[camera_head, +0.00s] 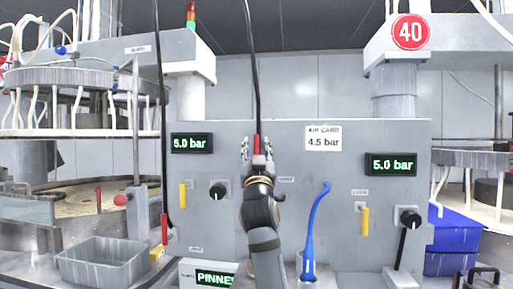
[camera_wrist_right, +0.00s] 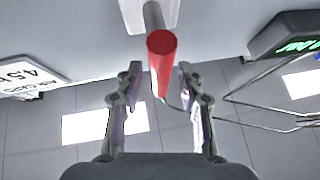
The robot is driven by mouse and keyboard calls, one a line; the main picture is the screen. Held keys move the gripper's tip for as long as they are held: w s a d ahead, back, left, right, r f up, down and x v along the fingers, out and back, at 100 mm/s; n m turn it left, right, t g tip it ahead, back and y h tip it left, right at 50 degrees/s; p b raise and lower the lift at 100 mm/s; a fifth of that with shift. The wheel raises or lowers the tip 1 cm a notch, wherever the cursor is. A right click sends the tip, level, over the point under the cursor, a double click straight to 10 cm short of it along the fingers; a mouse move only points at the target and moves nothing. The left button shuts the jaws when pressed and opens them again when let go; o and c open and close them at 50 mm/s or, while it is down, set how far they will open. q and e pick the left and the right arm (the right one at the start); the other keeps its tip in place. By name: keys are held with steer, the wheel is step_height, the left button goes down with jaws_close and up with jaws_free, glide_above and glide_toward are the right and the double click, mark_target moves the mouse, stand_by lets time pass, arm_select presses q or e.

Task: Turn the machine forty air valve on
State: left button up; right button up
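The round red sign 40 (camera_head: 411,32) is on the upper right housing. Below it, the grey panel (camera_head: 340,165) carries a right display (camera_head: 391,164) reading 5.0 bar, a yellow handle (camera_head: 365,221) and a black knob with a lever (camera_head: 410,218). I cannot tell which part is the air valve. My right gripper (camera_head: 257,152) is raised before the panel's middle. In the wrist view it is open (camera_wrist_right: 160,88), with a red cylinder (camera_wrist_right: 163,55) between its fingers and gaps at both sides. The red cylinder also shows in the head view (camera_head: 257,144). My left gripper is not in view.
A white card (camera_head: 323,138) reads 4.5 bar. A left display (camera_head: 192,143) reads 5.0 bar, above another yellow handle (camera_head: 183,195) and black knob (camera_head: 218,191). A blue curved tool (camera_head: 313,235) stands right of my arm. A grey tray (camera_head: 104,262) and blue bins (camera_head: 455,232) flank the panel.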

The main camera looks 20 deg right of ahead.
steer(key=v, duration=0.7)
steer(key=shift+s+a+f, duration=0.1)
steer(key=shift+f, duration=0.05)
